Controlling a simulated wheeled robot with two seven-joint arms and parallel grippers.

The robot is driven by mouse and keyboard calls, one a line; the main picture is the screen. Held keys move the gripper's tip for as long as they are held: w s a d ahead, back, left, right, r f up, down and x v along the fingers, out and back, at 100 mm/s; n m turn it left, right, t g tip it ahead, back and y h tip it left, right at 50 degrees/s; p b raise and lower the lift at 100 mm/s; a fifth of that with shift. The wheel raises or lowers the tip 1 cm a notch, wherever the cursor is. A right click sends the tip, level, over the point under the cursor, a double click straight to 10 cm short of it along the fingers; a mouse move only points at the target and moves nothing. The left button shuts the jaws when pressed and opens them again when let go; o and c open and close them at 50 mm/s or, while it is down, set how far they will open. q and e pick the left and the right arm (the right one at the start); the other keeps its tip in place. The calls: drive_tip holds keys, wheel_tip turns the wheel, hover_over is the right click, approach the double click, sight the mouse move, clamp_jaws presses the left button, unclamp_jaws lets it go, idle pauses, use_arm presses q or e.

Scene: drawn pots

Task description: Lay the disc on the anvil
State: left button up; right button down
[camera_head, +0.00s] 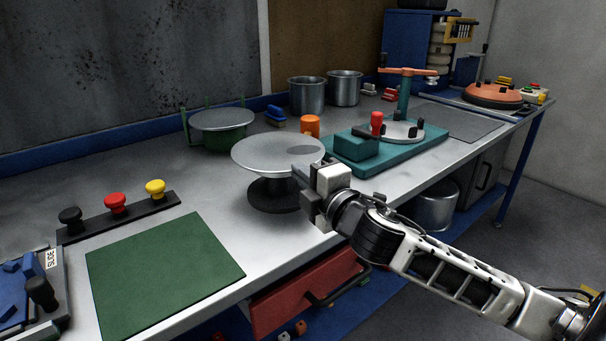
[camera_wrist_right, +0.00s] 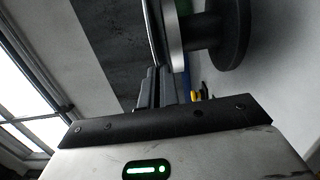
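A wide grey disc (camera_head: 272,153) lies level above a black pedestal (camera_head: 272,195) near the middle of the bench. My right gripper (camera_head: 305,182) is at the disc's right edge. In the right wrist view its fingers (camera_wrist_right: 156,88) are close together beside pale disc-like edges (camera_wrist_right: 174,45), with the dark pedestal (camera_wrist_right: 235,35) beyond. I cannot tell whether they clamp the rim. A teal press (camera_head: 360,148) stands to the right, with a round grey plate (camera_head: 400,132) on its base; this plate may be the anvil. My left gripper is out of view.
A green stand with a round grey top (camera_head: 222,120) stands behind left. An orange cylinder (camera_head: 310,126) and two metal pots (camera_head: 306,95) stand behind. A green mat (camera_head: 162,270) and a strip of coloured knobs (camera_head: 116,204) lie at left. A red drawer (camera_head: 305,292) juts out below the front edge.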

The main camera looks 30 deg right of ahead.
drive_tip(key=shift+f+b, duration=0.35)
drive_tip(key=shift+f, duration=0.2)
drive_tip(key=c, duration=1.6)
unclamp_jaws()
drive_tip(key=shift+o, duration=0.2)
